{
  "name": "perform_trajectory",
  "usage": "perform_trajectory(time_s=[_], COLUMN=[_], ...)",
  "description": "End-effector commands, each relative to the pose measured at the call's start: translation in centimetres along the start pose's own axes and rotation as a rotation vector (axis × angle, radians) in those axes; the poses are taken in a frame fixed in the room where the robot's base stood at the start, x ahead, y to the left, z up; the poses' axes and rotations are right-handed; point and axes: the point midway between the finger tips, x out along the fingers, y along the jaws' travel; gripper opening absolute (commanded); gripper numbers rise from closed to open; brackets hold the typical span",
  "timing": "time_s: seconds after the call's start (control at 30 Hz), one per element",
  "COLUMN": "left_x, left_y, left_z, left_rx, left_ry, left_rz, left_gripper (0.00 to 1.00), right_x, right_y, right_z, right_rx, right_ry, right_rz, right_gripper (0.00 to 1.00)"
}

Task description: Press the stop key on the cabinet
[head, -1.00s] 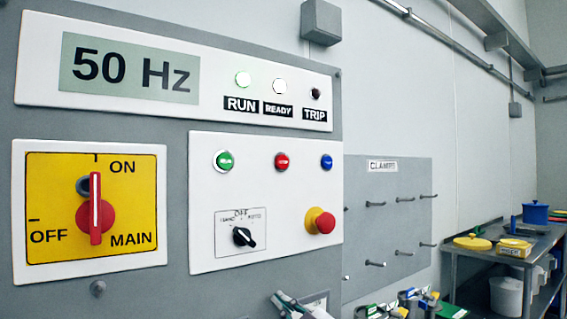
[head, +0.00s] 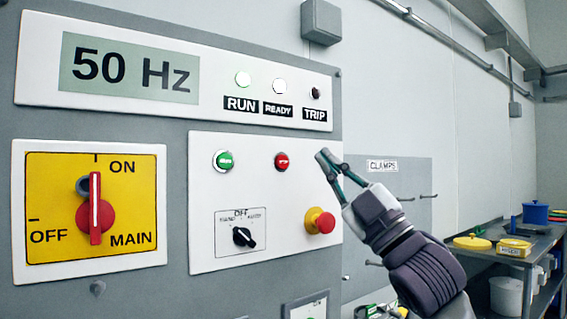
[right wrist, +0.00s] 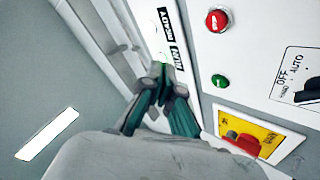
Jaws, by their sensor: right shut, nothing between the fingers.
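The grey cabinet (head: 98,115) fills the left of the head view. The red stop key (head: 282,161) sits on its white control panel (head: 205,236), between the green key (head: 224,161) and my right gripper (head: 326,156). In the right wrist view the red key (right wrist: 217,20) is near the top and the green key (right wrist: 220,81) below it. My right gripper is shut and empty, its fingertips to the right of the red key and apart from it in the head view. My left gripper is not in view.
A red mushroom button on a yellow collar (head: 320,221) and a black selector (head: 243,237) sit below the keys. The main switch (head: 95,216) points to ON. The display (head: 130,68) reads 50 Hz; the RUN lamp (head: 243,79) is lit. A clamp board (head: 395,180) hangs behind my arm.

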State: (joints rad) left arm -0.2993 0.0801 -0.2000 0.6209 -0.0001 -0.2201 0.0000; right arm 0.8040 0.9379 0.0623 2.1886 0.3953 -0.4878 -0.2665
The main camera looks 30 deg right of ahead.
Motion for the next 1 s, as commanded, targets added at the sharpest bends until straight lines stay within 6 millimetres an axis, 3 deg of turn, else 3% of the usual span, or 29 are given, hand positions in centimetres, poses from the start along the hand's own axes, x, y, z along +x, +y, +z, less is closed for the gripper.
perform_trajectory(time_s=[0.27,0.73,1.0], left_x=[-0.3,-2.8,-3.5], left_y=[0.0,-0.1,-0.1], left_z=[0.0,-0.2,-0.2], left_rx=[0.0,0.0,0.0], left_ry=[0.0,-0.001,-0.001], left_rz=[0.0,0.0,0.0], left_gripper=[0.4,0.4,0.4], right_x=[0.4,4.8,6.0], right_y=[-0.2,-3.2,-4.4], right_z=[0.3,3.3,4.4], right_rx=[0.004,0.003,0.002], right_ry=[-0.003,-0.003,-0.002], right_rz=[0.0,-0.001,-0.001], right_gripper=[0.0,0.0,0.0])
